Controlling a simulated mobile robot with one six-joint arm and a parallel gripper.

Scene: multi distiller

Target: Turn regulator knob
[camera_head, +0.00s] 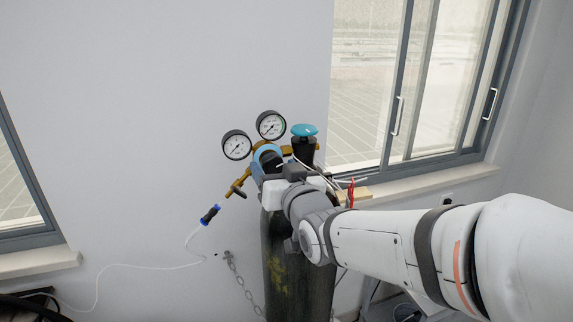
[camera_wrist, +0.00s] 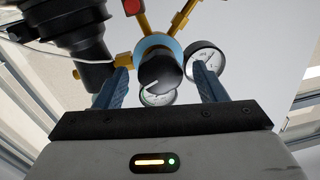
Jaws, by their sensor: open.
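In the wrist view my gripper (camera_wrist: 162,80) is open, one blue finger to each side of the knob, with gaps between. Two round white-faced gauges, a left one (camera_head: 237,145) and a right one (camera_head: 271,125), stand on the brass fittings in the head view. A turquoise valve handwheel (camera_head: 304,130) tops the cylinder valve to the right. My wrist hides most of the knob in the head view.
A dark green gas cylinder (camera_head: 283,270) stands below my wrist. A white hose (camera_head: 130,265) runs left from a blue connector (camera_head: 210,214). A chain (camera_head: 240,280) hangs on the wall. Windows with sills flank the wall on both sides.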

